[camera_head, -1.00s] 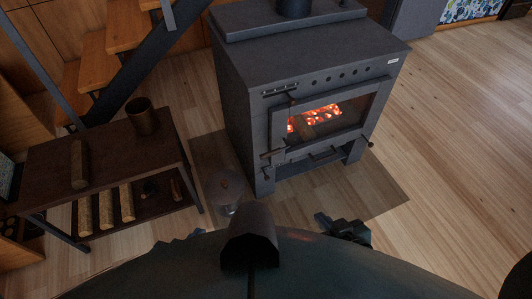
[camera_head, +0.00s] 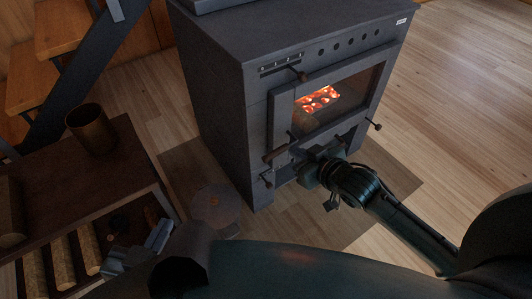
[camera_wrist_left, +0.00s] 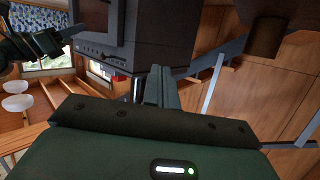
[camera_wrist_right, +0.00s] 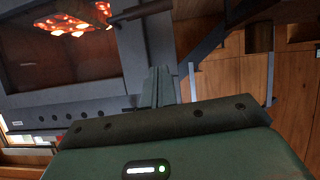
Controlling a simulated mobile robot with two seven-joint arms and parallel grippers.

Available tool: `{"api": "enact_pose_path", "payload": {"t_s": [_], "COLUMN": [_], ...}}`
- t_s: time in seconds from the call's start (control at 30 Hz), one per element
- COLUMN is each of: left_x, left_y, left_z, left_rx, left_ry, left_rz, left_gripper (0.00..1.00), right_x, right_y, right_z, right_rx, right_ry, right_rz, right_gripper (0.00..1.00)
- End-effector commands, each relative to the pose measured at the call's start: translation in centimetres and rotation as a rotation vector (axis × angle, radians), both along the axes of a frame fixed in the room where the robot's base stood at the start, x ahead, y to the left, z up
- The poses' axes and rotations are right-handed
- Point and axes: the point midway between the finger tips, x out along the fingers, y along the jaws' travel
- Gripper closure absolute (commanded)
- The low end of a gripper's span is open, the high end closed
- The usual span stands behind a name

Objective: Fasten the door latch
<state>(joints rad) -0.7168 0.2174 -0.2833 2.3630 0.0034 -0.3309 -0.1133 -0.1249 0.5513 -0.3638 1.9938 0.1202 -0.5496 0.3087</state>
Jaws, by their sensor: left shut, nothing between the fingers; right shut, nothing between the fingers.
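The dark stove (camera_head: 225,90) stands ahead with its glass door (camera_head: 340,97) facing right and toward me; the door looks closed. A latch handle with a brown grip (camera_head: 277,154) sticks out at the door's lower left. My right gripper (camera_head: 312,160) is shut and empty, just right of this handle at the door's lower edge; contact cannot be told. In the right wrist view its shut fingers (camera_wrist_right: 159,86) are near the door frame, with a dark rod (camera_wrist_right: 138,12) above. My left gripper (camera_head: 158,236) is shut and empty at lower left, away from the stove.
A side table (camera_head: 60,160) with a brown pot (camera_head: 91,128) on top and logs (camera_head: 62,263) below stands at left. A round glass-like object (camera_head: 214,205) is on the floor by the stove. Small levers (camera_head: 303,76) and a knob (camera_head: 376,125) protrude from the stove. Floor at right is clear.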

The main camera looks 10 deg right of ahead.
Motion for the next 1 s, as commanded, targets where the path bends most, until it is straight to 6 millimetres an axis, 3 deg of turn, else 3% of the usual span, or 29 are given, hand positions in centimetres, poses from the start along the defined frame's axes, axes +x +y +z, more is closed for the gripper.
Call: {"api": "enact_pose_path", "payload": {"t_s": [0.07,0.6,0.77,1.0], "left_x": [0.0,0.1,0.3,0.6], "left_y": [-0.1,-0.2,-0.3,-0.8], "left_z": [-0.7,-0.6,-0.8,-0.8], "left_rx": [0.002,0.005,0.003,-0.005], "left_ry": [-0.010,-0.025,-0.075,-0.209], "left_rz": [-0.005,-0.008,-0.012,-0.030], "left_gripper": [1.00,1.00,1.00,1.00], "right_x": [0.3,1.0,2.9,7.3], "right_y": [-0.2,-0.2,0.5,1.9], "right_z": [-0.8,-0.9,-1.9,-4.2], "right_rx": [-0.004,-0.004,-0.002,-0.003], "right_ry": [-0.005,-0.007,-0.008,-0.009], "right_rz": [-0.001,-0.002,-0.003,-0.002], "right_gripper": [1.00,1.00,1.00,1.00]}}
